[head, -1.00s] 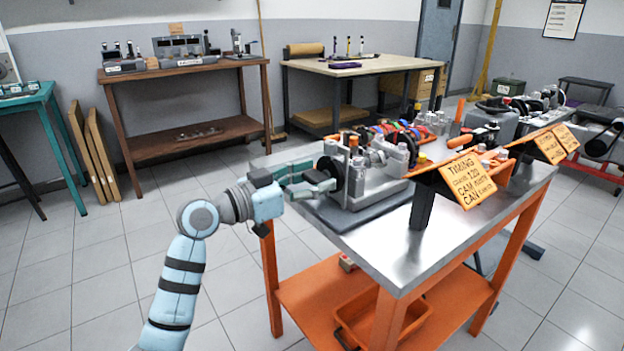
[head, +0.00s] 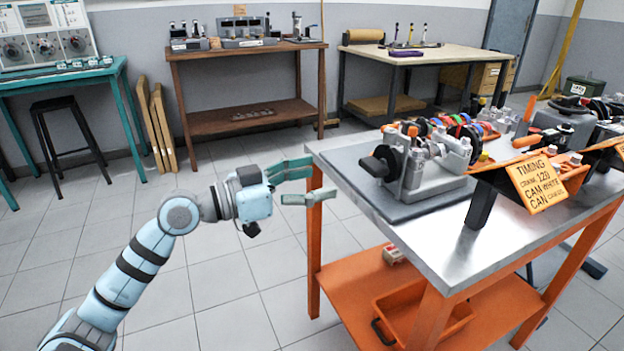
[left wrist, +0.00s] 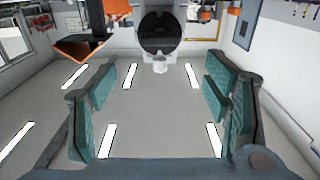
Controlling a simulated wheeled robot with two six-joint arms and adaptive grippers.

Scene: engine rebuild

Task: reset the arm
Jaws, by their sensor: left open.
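My left gripper (head: 308,182) is open and empty in the head view, with its teal fingers pointing right. The engine fixture (head: 420,165) with a black wheel and grey block sits on the bench to the right of the gripper. My right gripper does not show in either view.
A teal table (head: 60,82) and black stool (head: 68,140) are at the left. A brown bench (head: 245,50) stands behind. Floor around my arm is clear.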

